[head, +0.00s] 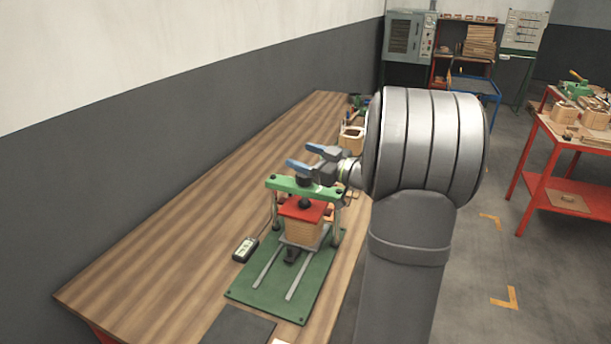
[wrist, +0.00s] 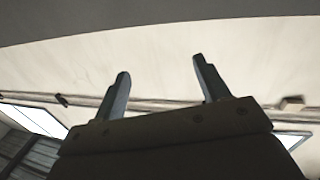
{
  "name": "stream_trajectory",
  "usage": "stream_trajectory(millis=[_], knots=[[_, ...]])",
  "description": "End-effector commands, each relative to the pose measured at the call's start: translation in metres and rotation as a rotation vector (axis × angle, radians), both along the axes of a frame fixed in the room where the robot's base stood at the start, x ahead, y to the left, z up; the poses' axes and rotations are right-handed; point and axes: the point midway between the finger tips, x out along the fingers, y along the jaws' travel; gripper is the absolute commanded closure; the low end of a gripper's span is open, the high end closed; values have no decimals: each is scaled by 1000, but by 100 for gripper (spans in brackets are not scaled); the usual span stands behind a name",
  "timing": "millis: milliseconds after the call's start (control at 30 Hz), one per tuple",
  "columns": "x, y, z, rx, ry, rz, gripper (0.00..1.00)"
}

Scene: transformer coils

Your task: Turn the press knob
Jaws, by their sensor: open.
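The press (head: 285,283) stands on the wooden bench, with a green base, two posts and a green crossbar (head: 290,186). A dark knob (head: 304,181) sits on top of the crossbar, partly hidden by my gripper. Under the crossbar, a red plate (head: 292,208) rests on a tan coil (head: 299,232). My gripper (head: 300,155) is open, its two blue-tipped fingers pointing left, just above and behind the knob. I cannot tell whether a finger touches the knob. In the wrist view my gripper (wrist: 161,66) shows nothing between its fingers; the press is out of that view.
A small dark meter (head: 245,249) lies left of the press. A dark mat (head: 238,326) lies in front of it. A wooden holder (head: 351,140) stands behind, near my arm. A red table (head: 565,165) stands at right.

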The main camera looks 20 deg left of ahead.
Motion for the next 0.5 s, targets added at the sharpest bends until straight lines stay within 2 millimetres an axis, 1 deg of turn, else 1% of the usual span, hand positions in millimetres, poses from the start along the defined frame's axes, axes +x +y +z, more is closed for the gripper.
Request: stream_trajectory(millis=[33, 167, 233, 367, 500], knots=[[6, 0, 7, -39, -8, 52, 32], [17, -6, 15, -183, 8, 174, 32], [24, -13, 18, -277, 26, 220, 32], [41, -36, 21, -469, 67, 259, 32], [59, -64, 24, -650, 122, 245, 32]])
